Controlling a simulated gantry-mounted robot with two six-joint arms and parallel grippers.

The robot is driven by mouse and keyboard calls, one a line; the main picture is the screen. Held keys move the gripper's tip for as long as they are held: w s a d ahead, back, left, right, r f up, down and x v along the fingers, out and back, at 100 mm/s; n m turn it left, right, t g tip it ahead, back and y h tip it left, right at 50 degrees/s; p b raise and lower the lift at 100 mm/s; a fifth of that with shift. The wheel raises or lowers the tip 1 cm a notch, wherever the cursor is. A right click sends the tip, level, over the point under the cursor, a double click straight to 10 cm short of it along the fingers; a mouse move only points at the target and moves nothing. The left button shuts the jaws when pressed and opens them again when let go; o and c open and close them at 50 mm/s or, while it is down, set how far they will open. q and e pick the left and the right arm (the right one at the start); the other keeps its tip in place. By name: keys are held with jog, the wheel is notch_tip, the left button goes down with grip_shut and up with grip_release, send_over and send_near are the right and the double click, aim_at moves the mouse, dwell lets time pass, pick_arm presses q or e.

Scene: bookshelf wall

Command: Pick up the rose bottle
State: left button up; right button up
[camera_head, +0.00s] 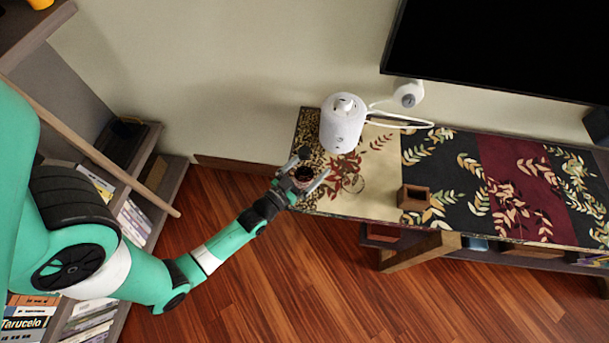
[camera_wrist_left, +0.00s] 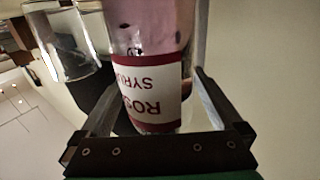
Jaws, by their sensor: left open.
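The rose bottle (camera_wrist_left: 150,92) fills the middle of the left wrist view, with pinkish contents and a red and white label reading upside down "ROSE SYRUP". My left gripper (camera_head: 308,169) is open at the left end of the patterned bench, and its fingers lie on either side of the bottle. In the head view only a small dark round part of the bottle (camera_head: 303,174) shows between the fingers. I cannot tell whether either finger touches it. My right gripper is not in view.
A white appliance (camera_head: 342,125) stands on the patterned bench (camera_head: 375,200) just right of my left gripper. A small wooden box (camera_head: 413,197) sits farther right. Clear glass containers (camera_wrist_left: 62,42) are close beside the bottle. A bookshelf (camera_head: 172,190) stands at left.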

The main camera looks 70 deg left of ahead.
aim_at(308, 149)
pick_arm(q)
grip_shut()
dwell(0.5)
jog(key=shift+r, duration=0.1)
notch_tip(308, 149, up, 10)
jog(key=p, duration=0.6)
